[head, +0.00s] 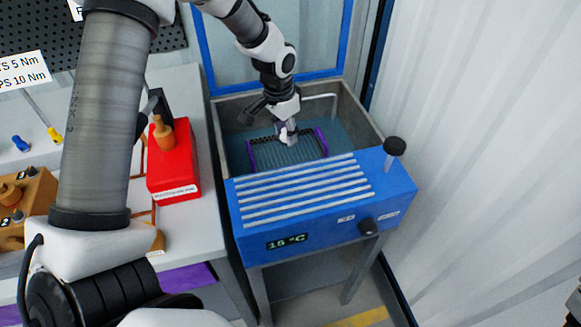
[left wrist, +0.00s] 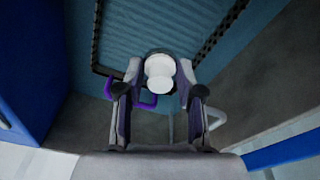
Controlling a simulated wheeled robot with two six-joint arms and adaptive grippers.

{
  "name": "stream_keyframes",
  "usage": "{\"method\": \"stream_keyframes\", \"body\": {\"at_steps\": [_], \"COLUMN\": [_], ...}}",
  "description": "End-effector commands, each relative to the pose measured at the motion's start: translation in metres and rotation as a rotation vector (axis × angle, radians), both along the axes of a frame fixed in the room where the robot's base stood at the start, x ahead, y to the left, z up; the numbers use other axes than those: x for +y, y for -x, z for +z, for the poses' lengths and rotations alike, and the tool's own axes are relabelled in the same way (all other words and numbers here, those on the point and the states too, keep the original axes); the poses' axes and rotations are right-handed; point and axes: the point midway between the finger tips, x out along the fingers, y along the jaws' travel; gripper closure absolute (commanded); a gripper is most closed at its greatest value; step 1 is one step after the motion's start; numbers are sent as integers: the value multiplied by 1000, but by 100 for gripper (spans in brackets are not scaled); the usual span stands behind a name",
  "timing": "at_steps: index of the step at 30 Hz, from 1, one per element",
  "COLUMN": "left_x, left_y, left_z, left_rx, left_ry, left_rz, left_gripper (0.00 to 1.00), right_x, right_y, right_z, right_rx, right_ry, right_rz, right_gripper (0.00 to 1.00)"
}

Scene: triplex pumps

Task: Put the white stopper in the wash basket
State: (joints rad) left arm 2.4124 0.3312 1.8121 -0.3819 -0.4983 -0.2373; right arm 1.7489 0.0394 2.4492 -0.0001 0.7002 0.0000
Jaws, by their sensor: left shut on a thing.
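My left gripper (head: 286,130) reaches down into the open tank of the blue washer, over the wash basket. In the left wrist view the left gripper (left wrist: 159,88) is shut on the white stopper (left wrist: 160,72), whose round pale end shows between the fingers. The stopper is too small to make out clearly in the head view. The wash basket (head: 255,159) has a dark rim and purple handles and sits in the tank. Its purple handle (left wrist: 147,99) and dark rim (left wrist: 97,40) show in the left wrist view. I cannot tell whether the stopper touches the basket.
The washer (head: 400,190) has a ribbed blue front deck, a black knob on a post (head: 394,147) and a 15 °C display. Grey tank walls surround the basket. A red box (head: 172,170) with an orange-brown part stands on the bench at left. A corrugated wall stands at right.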

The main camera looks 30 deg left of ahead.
Motion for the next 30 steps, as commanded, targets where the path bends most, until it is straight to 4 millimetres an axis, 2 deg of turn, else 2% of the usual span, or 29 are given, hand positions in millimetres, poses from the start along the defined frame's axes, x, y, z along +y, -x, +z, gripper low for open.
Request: {"method": "stream_keyframes", "body": {"at_steps": [4, 14, 25, 26, 27, 28, 30], "left_x": [0, -1, -1, -1, -1, -1, -1], "left_y": [2, 2, 2, 2, 2, 2, 2], "left_z": [-32, -84, -91, -91, -91, -91, -91], "left_rx": [5, 2, 0, 0, 0, 0, 0], "left_ry": [-1, -1, 0, 0, 0, 0, 0], "left_rz": [-4, -2, -1, -1, -1, -1, -1], "left_gripper": [100, 100, 100, 60, 46, 38, 38], "right_x": [0, 0, 0, 0, 0, 0, 0], "right_y": [0, 0, 0, 0, 0, 0, 0], "right_z": [2, 2, 1, 1, 1, 1, 1], "right_rx": [0, 0, 0, 0, 0, 0, 0], "right_ry": [0, 0, 0, 0, 0, 0, 0], "right_rz": [0, -1, -1, -1, -1, -1, -1], "right_gripper": [60, 60, 60, 60, 60, 60, 60]}}
